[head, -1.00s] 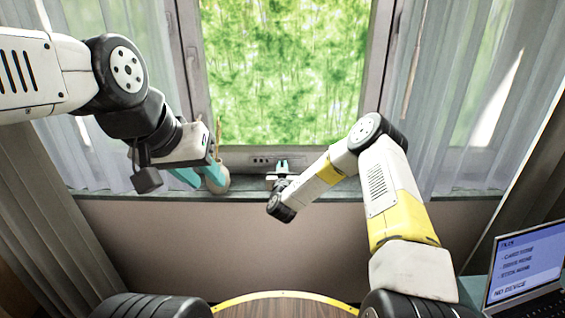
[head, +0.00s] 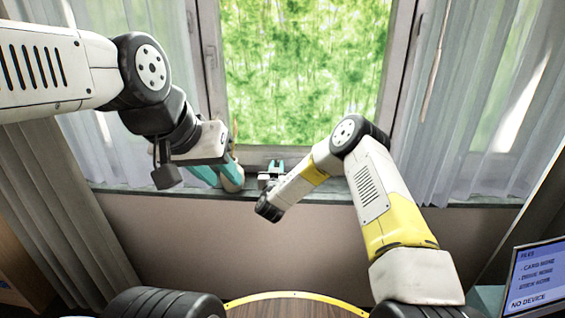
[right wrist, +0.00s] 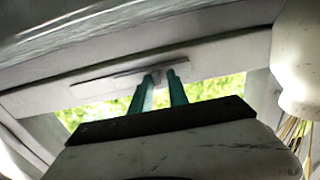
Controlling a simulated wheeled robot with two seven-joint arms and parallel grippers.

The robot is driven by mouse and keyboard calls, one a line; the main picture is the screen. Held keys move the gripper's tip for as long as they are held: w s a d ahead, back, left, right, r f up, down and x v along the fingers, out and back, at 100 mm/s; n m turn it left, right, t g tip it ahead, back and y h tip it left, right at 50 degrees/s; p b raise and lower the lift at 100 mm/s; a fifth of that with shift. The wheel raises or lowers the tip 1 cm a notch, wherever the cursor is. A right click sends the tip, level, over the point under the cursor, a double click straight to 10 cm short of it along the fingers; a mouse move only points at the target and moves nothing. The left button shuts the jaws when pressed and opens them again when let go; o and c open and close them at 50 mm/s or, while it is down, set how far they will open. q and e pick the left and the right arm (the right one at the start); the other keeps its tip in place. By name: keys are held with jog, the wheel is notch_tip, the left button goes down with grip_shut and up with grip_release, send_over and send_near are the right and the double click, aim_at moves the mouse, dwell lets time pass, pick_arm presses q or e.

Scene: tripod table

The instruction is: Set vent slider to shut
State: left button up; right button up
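The vent slider is a small grey knob (right wrist: 156,76) on a long slot plate (right wrist: 115,77) in the window's lower frame, seen in the right wrist view. My right gripper (right wrist: 163,77) has its two teal fingertips up at the plate, with a narrow gap and the knob between them. Whether they press on it I cannot tell. In the head view the right gripper (head: 274,167) stands at the bottom window frame and hides the vent. My left gripper (head: 218,174) has its teal fingers apart, close to a pale pot on the sill, and seems empty.
The pale pot (head: 233,181) with thin sticks stands on the sill (head: 320,196) left of the vent. It also shows at the right of the right wrist view (right wrist: 298,60). Curtains hang on both sides. A laptop (head: 540,275) is at the lower right.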

jog(key=shift+o, duration=0.7)
jog(key=s, duration=0.7)
jog(key=shift+s, duration=0.4)
